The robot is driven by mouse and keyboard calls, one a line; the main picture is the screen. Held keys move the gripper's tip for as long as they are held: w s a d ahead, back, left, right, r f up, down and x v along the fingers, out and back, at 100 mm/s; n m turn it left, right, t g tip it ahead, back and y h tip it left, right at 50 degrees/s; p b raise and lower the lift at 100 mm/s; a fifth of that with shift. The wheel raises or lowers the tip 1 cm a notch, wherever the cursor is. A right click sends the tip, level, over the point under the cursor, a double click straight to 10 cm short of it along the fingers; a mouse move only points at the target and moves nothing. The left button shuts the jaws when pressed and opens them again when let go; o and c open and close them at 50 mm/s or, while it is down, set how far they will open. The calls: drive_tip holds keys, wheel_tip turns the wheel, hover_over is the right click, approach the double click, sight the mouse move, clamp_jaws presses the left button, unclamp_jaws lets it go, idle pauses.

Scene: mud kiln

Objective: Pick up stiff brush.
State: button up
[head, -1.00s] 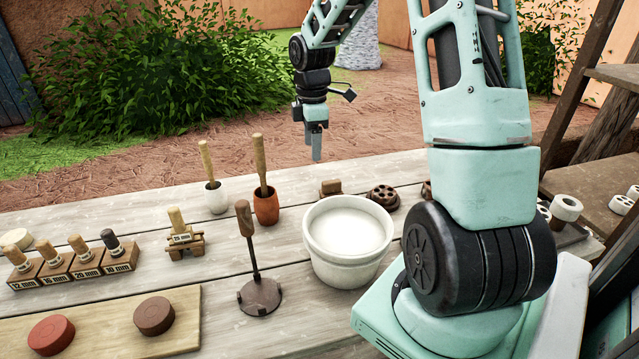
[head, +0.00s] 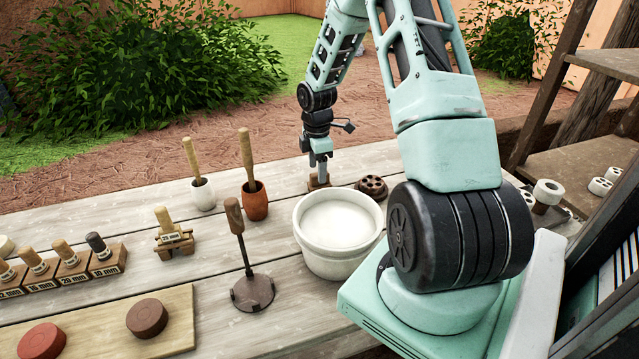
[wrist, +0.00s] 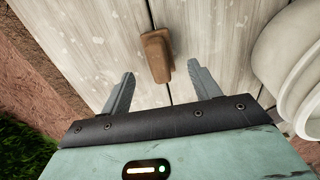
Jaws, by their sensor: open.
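The stiff brush appears to be the small brown wooden block (head: 313,185) on the far side of the table, behind the white bucket. Its bristles cannot be made out. My gripper (head: 321,178) is low over it, pointing down, and partly covers it in the head view. In the wrist view, the brown brush (wrist: 156,55) lies lengthwise between the lines of the two open fingers, mostly ahead of their tips. My gripper (wrist: 161,69) is empty, with a gap showing on each side of the brush.
A white bucket (head: 318,254) of pale liquid stands just in front of the brush. A dark disc with holes (head: 372,187) lies to the right. Two pots (head: 255,203) with upright wooden handles stand left. A brown long-handled tool (head: 253,293) stands left of the bucket.

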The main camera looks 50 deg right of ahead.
sight(314, 184)
drive_tip(key=shift+s+d+f+p, duration=0.15)
drive_tip(key=shift+f+p, duration=0.1)
drive_tip(key=shift+f, duration=1.05)
drive_tip(key=shift+d+f+p, duration=0.1)
drive_tip(key=shift+f+p, duration=0.15)
drive_tip(key=shift+f, duration=1.05)
drive_tip(key=c, duration=1.1)
